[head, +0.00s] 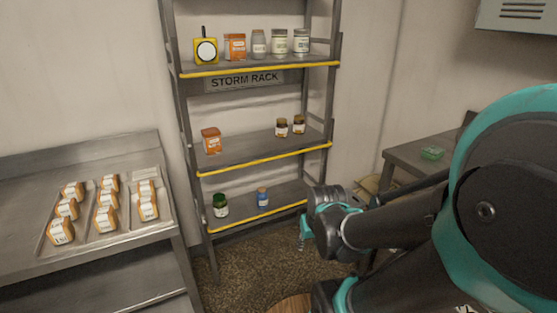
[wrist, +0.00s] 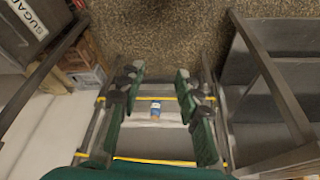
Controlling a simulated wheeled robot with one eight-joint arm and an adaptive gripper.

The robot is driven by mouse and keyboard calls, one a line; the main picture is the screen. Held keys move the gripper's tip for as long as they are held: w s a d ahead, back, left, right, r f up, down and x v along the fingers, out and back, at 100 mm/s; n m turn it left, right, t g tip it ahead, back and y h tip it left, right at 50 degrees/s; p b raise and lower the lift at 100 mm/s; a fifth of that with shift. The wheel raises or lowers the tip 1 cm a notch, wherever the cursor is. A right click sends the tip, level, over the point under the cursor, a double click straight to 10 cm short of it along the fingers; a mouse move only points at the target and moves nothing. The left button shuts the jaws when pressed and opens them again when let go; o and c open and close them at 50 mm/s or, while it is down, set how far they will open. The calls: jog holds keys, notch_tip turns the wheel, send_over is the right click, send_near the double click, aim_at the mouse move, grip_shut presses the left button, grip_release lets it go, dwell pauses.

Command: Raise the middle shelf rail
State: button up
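The storm rack has grey shelves, each with a yellow rail along its front. The middle shelf rail (head: 265,160) lies low, along the front edge of the middle shelf (head: 250,150). An orange-labelled container (head: 211,141) and two dark jars (head: 282,128) stand behind it. My gripper (wrist: 158,78) is open and empty in the wrist view, its dark green fingers wide apart. In the head view my wrist is at the rack's lower right, below the middle rail; the fingertips are not clear there. Two yellow rails cross the wrist view; I cannot tell for sure which shelves they belong to.
The top shelf (head: 262,68) holds several containers and a yellow timer-like item (head: 206,48). The bottom shelf holds a green jar (head: 220,205) and a blue bottle (head: 263,197). A counter (head: 410,157) stands right.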

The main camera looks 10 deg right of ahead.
jog(key=shift+c, duration=1.1)
jog(key=shift+w+a+r, duration=0.1)
jog(key=shift+w, duration=0.2)
jog(key=shift+c, duration=1.2)
jog(key=w+m, duration=0.2)
jog(key=w, duration=0.1)
jog(key=w+a+r+m+t+y, duration=0.1)
jog(key=w+m, duration=0.2)
jog(key=w, duration=0.1)
jog(key=w+r+m, duration=0.1)
jog(key=w+m, duration=0.1)
jog(key=w, duration=0.2)
jog(key=shift+a+r+m+t, duration=0.25)
jog(key=shift+a+m+t, duration=0.05)
jog(key=shift+a, duration=0.1)
grip_shut()
jog(key=w+d+f+m+t+y, duration=0.1)
jog(key=w+m+t, duration=0.1)
jog(key=w+m, duration=1)
jog(key=w+d+f+m+t+y, duration=0.1)
jog(key=w+d+f+m+t, duration=0.1)
jog(key=w+m, duration=1)
jog(key=w+t, duration=0.1)
jog(key=w, duration=0.6)
jog(key=shift+w+m+y, duration=0.3)
jog(key=shift+w+m, duration=0.05)
jog(key=shift+m, duration=0.05)
jog(key=shift+t, duration=0.3)
